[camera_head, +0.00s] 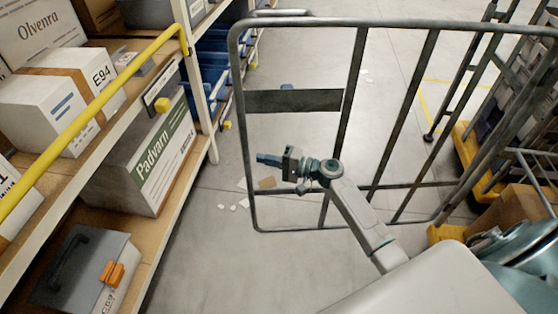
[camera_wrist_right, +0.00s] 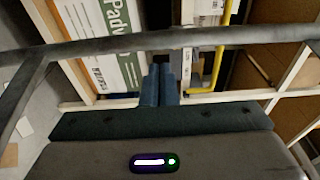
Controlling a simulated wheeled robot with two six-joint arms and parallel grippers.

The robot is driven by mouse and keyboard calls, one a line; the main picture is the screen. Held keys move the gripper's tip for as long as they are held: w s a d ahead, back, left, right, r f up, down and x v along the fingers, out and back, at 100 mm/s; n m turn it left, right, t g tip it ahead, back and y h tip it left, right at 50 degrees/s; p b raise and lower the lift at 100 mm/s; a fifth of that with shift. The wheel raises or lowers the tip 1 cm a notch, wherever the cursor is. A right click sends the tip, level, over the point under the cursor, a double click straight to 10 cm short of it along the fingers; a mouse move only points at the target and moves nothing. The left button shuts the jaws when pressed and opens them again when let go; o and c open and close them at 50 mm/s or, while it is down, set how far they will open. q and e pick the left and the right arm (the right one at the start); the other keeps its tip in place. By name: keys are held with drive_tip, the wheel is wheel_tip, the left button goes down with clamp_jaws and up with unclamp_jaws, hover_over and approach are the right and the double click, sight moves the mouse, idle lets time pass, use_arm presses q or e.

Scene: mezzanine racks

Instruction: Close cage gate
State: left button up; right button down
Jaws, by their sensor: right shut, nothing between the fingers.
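The cage gate (camera_head: 293,100) is a grey tubular frame with upright bars and a dark plate. It spans the middle of the head view, standing out across the aisle between the shelving and the wheeled cage at the right. My right gripper (camera_head: 262,158) is in front of the gate's lower half in the head view, fingers pointing left towards the shelves. It is shut and empty. In the right wrist view its closed fingers (camera_wrist_right: 160,85) sit just below a grey gate bar (camera_wrist_right: 200,38); I cannot tell whether they touch it. My left gripper is not in view.
Shelving (camera_head: 215,150) with a yellow rail (camera_head: 90,110) and boxes lines the left side. A cardboard box (camera_head: 520,212) and yellow-based carts (camera_head: 470,150) stand at the right. Paper scraps (camera_head: 232,207) lie on otherwise open floor.

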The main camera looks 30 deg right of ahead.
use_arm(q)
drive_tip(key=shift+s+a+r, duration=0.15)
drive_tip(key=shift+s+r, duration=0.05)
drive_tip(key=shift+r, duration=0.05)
use_arm(e)
drive_tip(key=shift+x, duration=1.4)
drive_tip(key=shift+s, duration=0.1)
